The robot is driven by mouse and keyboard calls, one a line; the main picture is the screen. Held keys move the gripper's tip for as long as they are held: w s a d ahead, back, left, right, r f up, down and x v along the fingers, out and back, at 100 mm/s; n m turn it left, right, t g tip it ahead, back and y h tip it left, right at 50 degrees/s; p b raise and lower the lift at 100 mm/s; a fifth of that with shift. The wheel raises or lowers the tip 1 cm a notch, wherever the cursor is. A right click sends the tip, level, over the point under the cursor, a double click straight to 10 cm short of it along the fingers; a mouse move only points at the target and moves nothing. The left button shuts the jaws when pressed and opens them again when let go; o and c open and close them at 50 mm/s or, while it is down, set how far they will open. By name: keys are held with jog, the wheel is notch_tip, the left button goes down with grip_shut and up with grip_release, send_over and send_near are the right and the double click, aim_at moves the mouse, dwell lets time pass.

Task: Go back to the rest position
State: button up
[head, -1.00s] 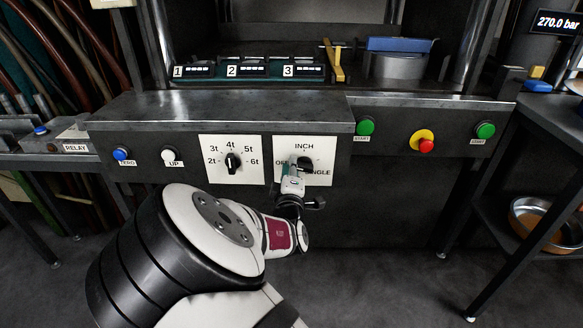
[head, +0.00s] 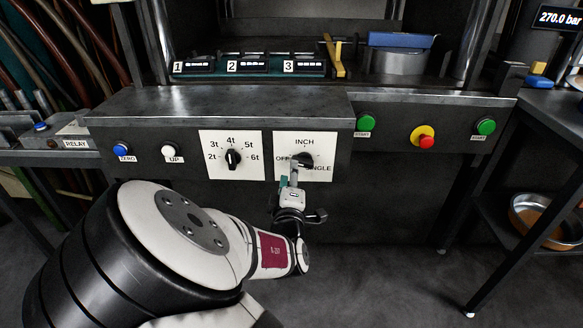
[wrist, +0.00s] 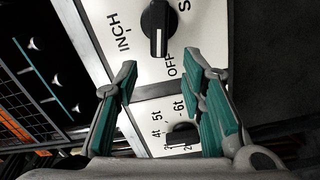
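The mode knob (head: 306,160) is black, on a white plate (head: 325,143) marked INCH, OFF and a partly covered word ending in ANGLE. In the wrist view the same knob (wrist: 156,28) lies beyond my fingertips, its white line towards the OFF side. My gripper (head: 292,175) is in front of the plate's lower part, just below and left of the knob. In the wrist view my gripper (wrist: 160,65) has its teal-padded fingers apart, with nothing between them. My wrist hides no part of the knob in the head view.
Left of the plate is a tonnage dial (head: 233,159). Blue ZERO (head: 121,149) and white UP (head: 168,150) buttons sit further left. Green buttons (head: 364,122) and a red stop button (head: 426,142) are to the right. A metal ledge (head: 220,108) juts out above the panel. Floor below is clear.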

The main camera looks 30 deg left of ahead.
jog(key=shift+v, duration=1.1)
